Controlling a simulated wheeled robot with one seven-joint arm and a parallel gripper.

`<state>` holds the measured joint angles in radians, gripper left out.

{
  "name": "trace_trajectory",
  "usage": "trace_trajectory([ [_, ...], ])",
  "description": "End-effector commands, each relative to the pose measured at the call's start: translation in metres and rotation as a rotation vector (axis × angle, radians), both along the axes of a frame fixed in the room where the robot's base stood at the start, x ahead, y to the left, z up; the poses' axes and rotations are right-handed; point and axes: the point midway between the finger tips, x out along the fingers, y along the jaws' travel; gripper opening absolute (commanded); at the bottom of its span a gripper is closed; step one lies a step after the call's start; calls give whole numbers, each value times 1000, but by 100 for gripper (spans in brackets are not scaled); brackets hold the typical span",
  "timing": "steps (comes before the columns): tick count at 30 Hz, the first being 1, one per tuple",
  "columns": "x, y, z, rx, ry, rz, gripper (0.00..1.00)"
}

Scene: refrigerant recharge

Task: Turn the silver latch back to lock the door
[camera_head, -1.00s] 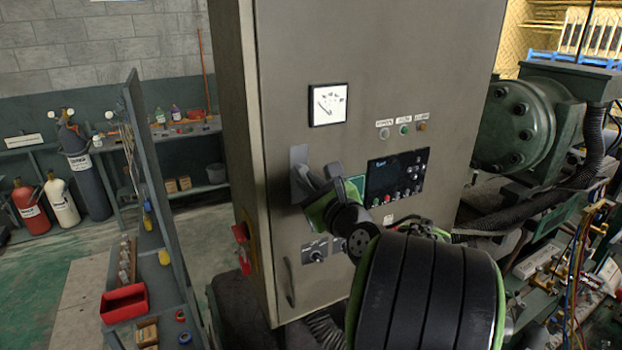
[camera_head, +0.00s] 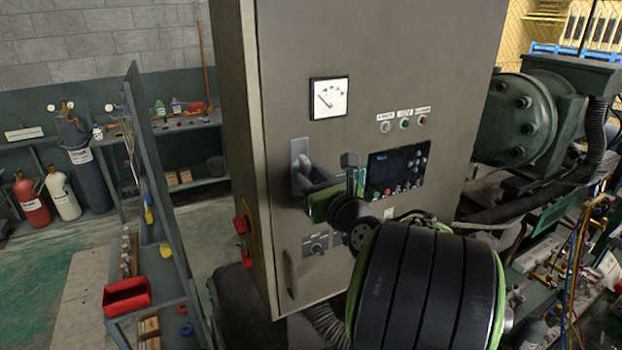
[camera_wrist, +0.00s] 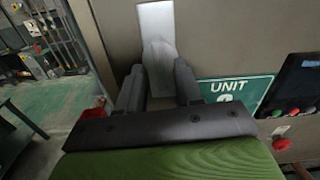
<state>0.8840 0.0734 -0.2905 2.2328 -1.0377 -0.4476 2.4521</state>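The silver latch (camera_head: 299,158) is on the left side of the grey cabinet door (camera_head: 400,60). In the wrist view its plate (camera_wrist: 155,22) stands upright, and its lever (camera_wrist: 158,55) points down between my two fingers. My gripper (camera_head: 328,165) is at the latch, with its fingers apart. In the wrist view my gripper (camera_wrist: 160,85) has one finger on each side of the lever's lower end. I cannot tell whether either finger touches it. The door looks flush with the cabinet. My gripper hides part of the latch in the head view.
A control panel (camera_head: 397,172) with buttons and a green UNIT sign (camera_wrist: 236,92) are just right of the latch. A door handle (camera_head: 291,274) is lower down. A red switch (camera_head: 242,226) is on the cabinet's left side. A shelf with a red bin (camera_head: 127,295) stands left.

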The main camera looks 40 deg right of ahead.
Motion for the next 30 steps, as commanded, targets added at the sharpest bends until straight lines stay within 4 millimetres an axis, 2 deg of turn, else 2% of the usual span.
trace_trajectory([
  [21, -79, 23, -2, -3, -2, -3, 35],
  [30, -83, 24, -1, -2, 0, -1, 35],
])
